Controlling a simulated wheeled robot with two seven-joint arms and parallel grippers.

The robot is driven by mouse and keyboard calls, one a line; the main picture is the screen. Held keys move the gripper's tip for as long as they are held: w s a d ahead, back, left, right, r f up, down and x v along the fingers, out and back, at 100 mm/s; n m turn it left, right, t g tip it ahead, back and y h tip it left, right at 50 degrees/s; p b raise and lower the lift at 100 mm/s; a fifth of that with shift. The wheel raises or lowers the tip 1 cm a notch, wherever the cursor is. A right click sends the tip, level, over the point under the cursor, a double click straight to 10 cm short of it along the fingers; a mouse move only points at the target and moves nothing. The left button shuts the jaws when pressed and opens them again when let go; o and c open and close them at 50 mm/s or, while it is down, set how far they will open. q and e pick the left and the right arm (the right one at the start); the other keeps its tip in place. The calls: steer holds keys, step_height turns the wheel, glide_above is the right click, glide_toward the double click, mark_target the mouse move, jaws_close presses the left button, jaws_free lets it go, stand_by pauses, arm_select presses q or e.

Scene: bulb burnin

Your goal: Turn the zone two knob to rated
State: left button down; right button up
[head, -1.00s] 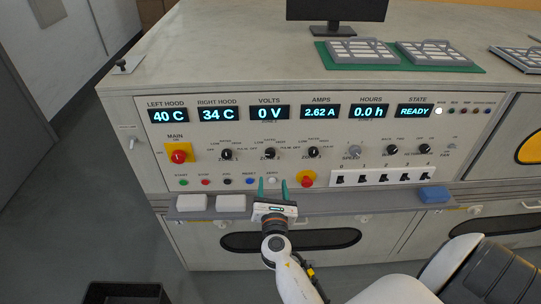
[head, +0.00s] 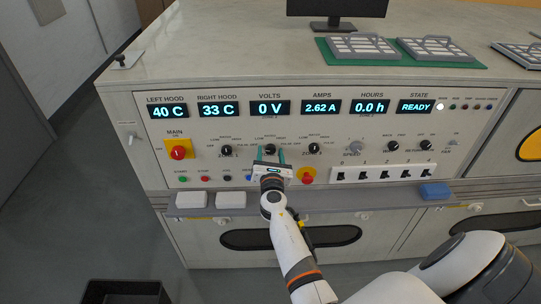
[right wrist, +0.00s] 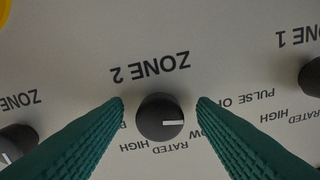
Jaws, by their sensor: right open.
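The zone two knob (head: 270,149) is a round black knob on the front panel, the middle one in its row. In the right wrist view the knob (right wrist: 160,119) appears upside down under the "ZONE 2" print, its white pointer line aimed to the picture's right. The "RATED" print (right wrist: 167,143) is below the knob there, partly crowded by other labels. My right gripper (head: 270,156) is open, its green fingers on either side of the knob with a visible gap each side. I cannot tell the depth of the fingertips. My left gripper is not in view.
The zone one knob (head: 227,149) and zone three knob (head: 314,149) flank it closely. A red emergency button (head: 307,175) and a row of small buttons lie below. A ledge (head: 330,202) with white blocks (head: 231,200) and a blue block (head: 435,191) runs under the panel.

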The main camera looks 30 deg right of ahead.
steer(key=shift+c, duration=0.3)
steer(key=c, duration=0.9)
steer(key=shift+m, duration=0.3)
steer(key=m+b, duration=0.2)
steer(key=m, duration=0.1)
steer(key=shift+f+m, duration=0.15)
steer(key=shift+m, duration=0.15)
steer(key=m+b, duration=0.2)
steer(key=m, duration=0.1)
steer(key=shift+a+m, duration=0.1)
steer(key=shift+m, duration=0.2)
steer(key=m+b, duration=0.2)
steer(key=m, duration=0.2)
steer(key=shift+r+m+b, duration=0.15)
steer(key=shift+m+b, duration=0.25)
steer(key=shift+m, duration=0.6)
steer(key=shift+r+m+b, duration=0.1)
steer(key=shift+m+b, duration=0.25)
steer(key=shift+m, duration=0.65)
